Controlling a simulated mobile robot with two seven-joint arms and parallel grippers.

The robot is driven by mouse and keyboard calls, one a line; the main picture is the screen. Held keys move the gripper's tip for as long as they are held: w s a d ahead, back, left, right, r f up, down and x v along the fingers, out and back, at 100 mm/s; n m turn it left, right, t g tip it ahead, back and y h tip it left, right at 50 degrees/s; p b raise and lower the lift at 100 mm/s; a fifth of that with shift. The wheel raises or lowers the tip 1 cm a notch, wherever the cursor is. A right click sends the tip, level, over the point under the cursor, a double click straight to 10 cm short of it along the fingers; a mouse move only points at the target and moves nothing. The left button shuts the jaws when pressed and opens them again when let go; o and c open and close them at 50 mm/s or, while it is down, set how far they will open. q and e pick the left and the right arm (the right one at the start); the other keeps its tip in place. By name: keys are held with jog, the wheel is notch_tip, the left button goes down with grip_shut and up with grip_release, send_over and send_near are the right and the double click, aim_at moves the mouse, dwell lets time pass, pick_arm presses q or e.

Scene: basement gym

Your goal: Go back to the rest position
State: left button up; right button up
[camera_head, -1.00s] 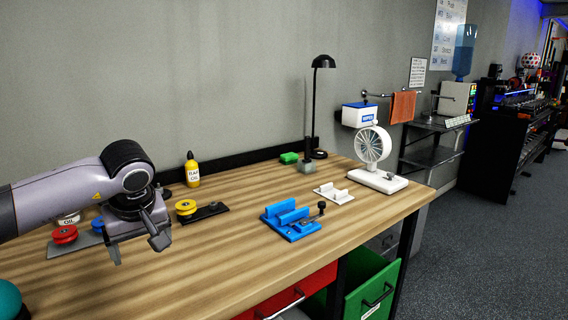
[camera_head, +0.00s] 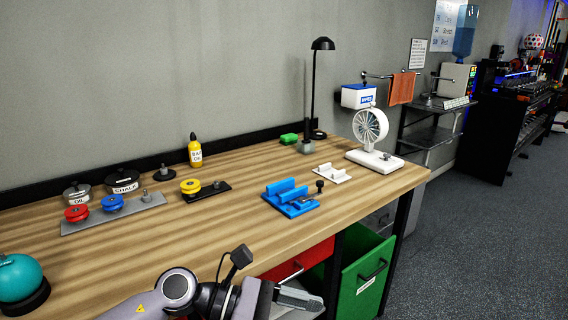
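My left arm comes in at the bottom of the head view, in front of the bench's front edge. Its gripper (camera_head: 298,299) is low, beside the red drawer, and seen from the side, so I cannot tell whether it is open or shut. Nothing shows in it. My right gripper is not in view. The wooden workbench (camera_head: 120,237) is clear of both arms across most of its top.
On the bench stand a grey plate (camera_head: 135,206) with red and blue wheels, a yellow wheel (camera_head: 190,186), a blue vise (camera_head: 290,199), a white fan (camera_head: 370,128), a lamp (camera_head: 322,44) and a yellow bottle (camera_head: 195,153). A green drawer (camera_head: 368,280) sticks out below.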

pick_arm(q)
jog(key=w+a+f+n+t+y+p, duration=0.1)
jog(key=a+n+t, duration=0.35)
jog(key=n, duration=0.75)
jog(key=w+a+f+n+t+y, duration=0.1)
jog(key=a+f+n+t+y, duration=0.1)
jog(key=n+t, duration=0.8)
jog(key=w+a+f+n+t+y+p, duration=0.1)
jog(key=a+n+t, duration=0.3)
jog(key=n, duration=0.9)
jog(key=s+a+f+n+g+y, duration=0.3)
jog(key=s+a+f+n+y, duration=0.1)
jog(key=s+a+f+n, duration=0.2)
jog(key=s+a+f+n+g+y+p, duration=0.1)
jog(key=s+a+f+n+g+y, duration=0.2)
jog(key=s+a+f+n+y, duration=0.2)
jog(key=s+a+f+n, duration=0.1)
jog(key=s+f+n, duration=0.2)
jog(key=f+n, duration=0.3)
jog(key=shift+a+f, duration=0.35)
jog(key=shift+f, duration=0.4)
